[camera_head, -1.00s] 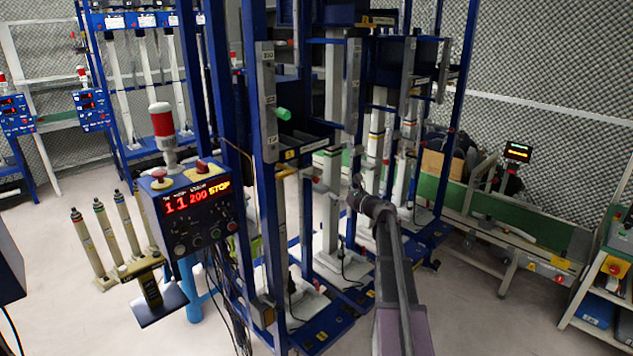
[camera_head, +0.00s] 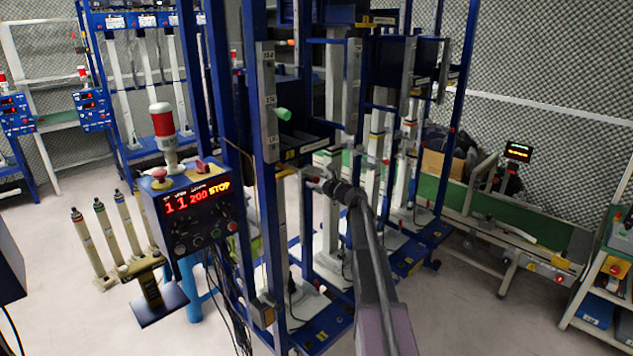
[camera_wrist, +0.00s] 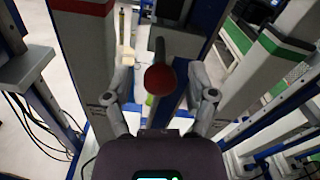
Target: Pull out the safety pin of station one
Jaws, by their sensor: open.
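A round red knob (camera_wrist: 160,79) on a dark stem shows in the middle of the wrist view; it may be the safety pin's head, but no label confirms this. My gripper (camera_wrist: 160,82) is open, with one finger on each side of the knob in that picture. Neither finger visibly touches it, and I cannot tell how deep it lies between them. In the head view my gripper (camera_head: 326,186) is among the blue frame's posts, and the knob there is too small to make out clearly.
A control box (camera_head: 196,215) with a red display and a signal lamp (camera_head: 163,125) stands at the left. Blue frame posts (camera_head: 268,200) and light columns (camera_head: 331,220) stand close around my gripper. Cables hang below the box. Open floor (camera_head: 470,310) lies at the front right.

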